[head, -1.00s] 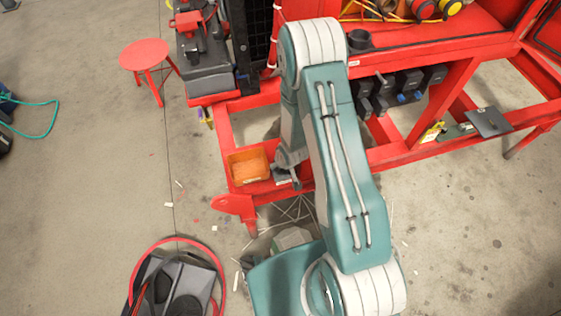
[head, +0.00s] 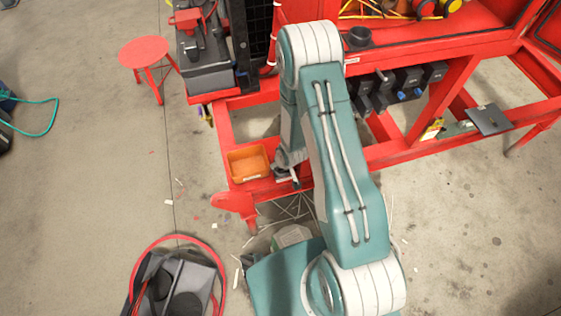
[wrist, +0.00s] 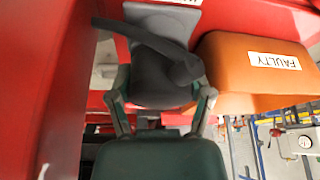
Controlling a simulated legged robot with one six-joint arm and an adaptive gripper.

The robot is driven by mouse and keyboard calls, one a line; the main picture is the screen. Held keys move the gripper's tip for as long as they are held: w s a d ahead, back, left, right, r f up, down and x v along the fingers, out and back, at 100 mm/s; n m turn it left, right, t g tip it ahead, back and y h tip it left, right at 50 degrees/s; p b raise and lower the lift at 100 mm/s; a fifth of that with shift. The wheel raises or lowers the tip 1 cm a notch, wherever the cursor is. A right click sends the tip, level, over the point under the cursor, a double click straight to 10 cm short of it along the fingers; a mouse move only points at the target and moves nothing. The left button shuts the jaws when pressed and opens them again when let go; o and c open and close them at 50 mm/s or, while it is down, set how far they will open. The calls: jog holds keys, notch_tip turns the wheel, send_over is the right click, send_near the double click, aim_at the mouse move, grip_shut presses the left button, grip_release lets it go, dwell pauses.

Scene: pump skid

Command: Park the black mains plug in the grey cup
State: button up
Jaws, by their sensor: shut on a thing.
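My gripper (wrist: 163,98) is shut on a dark grey-black body, the black mains plug (wrist: 158,82), in the wrist view. A thick dark cable (wrist: 135,33) curves over the plug. Behind the plug is a lighter grey surface (wrist: 160,16); it may be the grey cup, but its opening is hidden. I cannot tell whether the plug touches it. In the head view my gripper is low, just right of the orange bin, and mostly hidden by my wrist.
The orange bin (head: 248,163) sits close to the gripper; its "FAULTY" label (wrist: 275,61) shows in the wrist view. Red skid beams (head: 400,155) surround this spot.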

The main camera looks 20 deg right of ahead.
jog(key=o, duration=1.3)
notch_tip(320, 180, up, 10)
jog(key=shift+f, duration=0.15)
dwell(0.4)
